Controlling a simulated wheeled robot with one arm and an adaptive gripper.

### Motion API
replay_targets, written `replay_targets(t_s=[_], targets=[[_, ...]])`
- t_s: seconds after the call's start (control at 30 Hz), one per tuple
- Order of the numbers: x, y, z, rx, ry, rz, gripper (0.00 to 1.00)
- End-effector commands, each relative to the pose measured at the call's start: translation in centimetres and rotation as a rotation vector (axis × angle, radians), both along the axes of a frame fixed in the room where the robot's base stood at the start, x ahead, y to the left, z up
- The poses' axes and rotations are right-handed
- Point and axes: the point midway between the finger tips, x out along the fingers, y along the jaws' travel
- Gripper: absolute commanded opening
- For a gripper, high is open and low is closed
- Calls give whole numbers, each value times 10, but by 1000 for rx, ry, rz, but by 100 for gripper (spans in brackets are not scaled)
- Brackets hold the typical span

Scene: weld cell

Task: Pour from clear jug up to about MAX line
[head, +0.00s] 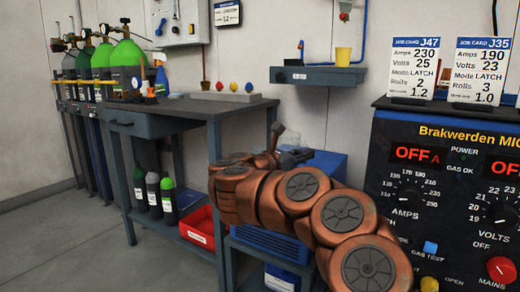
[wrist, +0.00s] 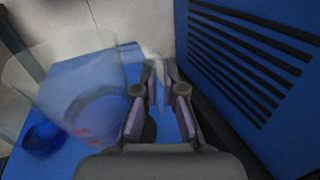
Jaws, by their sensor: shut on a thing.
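The clear jug (wrist: 60,75) fills the left of the wrist view, see-through and blurred. Its pale handle (wrist: 153,66) runs between the fingers of my gripper (wrist: 160,100), which is shut on it. A faint part of the jug also shows behind my gripper (head: 290,150) in the head view, where my arm hides most of the spot. Under the jug is a bright blue surface (wrist: 95,68) with a dark blue round part (wrist: 42,136) at its left. I cannot make out a MAX line or the liquid level.
A blue slatted housing (wrist: 250,55) stands close on the right of my gripper in the wrist view. In the head view, a workbench (head: 190,104) is left of my arm, the welder panel (head: 450,190) right. A wall shelf (head: 318,76) holds a yellow cup (head: 343,56).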

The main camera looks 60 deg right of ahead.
Motion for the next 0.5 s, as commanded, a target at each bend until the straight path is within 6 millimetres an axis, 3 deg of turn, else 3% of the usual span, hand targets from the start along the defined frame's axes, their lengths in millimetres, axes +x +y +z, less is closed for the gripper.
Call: replay_targets(t_s=[0.5], targets=[[13, -4, 19, 52, 164, -28, 0]])
